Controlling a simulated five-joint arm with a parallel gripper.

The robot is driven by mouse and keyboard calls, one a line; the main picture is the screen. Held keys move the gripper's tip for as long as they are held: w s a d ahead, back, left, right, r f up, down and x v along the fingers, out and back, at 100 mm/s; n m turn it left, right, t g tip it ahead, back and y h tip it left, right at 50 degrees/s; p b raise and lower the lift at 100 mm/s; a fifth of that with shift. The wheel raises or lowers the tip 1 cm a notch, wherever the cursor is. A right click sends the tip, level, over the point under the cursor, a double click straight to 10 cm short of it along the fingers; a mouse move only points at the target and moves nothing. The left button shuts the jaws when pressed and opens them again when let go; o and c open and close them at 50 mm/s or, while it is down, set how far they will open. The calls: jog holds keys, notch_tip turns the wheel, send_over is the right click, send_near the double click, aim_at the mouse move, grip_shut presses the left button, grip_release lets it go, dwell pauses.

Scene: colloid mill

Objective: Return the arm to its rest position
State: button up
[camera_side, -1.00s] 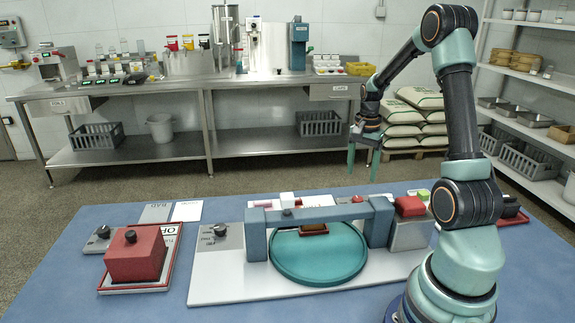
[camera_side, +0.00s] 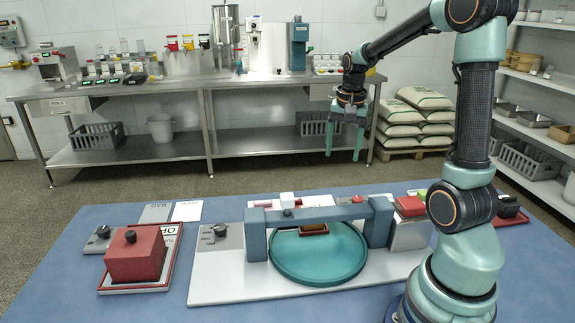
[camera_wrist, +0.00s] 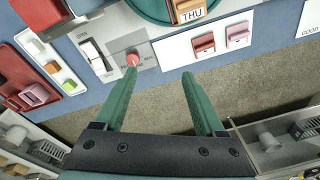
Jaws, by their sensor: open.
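My gripper (camera_side: 346,140) hangs above the far edge of the blue table, fingers pointing down. Its two green fingers are apart with nothing between them, and they also show spread in the wrist view (camera_wrist: 161,95). Below and nearer stands the white machine base (camera_side: 222,285) with a teal round plate (camera_side: 318,262) under a blue-grey bridge (camera_side: 325,213). My gripper touches none of these.
A red block with a black knob (camera_side: 135,256) stands on a tray at the table's left. A tray of coloured pieces (camera_wrist: 48,62) shows at left in the wrist view. Sacks (camera_side: 413,120) and a steel bench (camera_side: 150,88) stand behind. The air around my gripper is clear.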

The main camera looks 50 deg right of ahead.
jog(key=s+a+r+n+t, duration=0.2)
jog(key=a+n, duration=0.5)
jog(key=a, duration=0.4)
jog(key=s+a+r+n+t, duration=0.1)
jog(key=a+r+n+t, duration=0.1)
jog(key=a+n, duration=0.4)
jog(key=a+r, duration=0.1)
jog(key=a, duration=0.4)
jog(key=shift+s+a+r+n+y, duration=0.35)
jog(key=shift+s+r+n+y, duration=0.05)
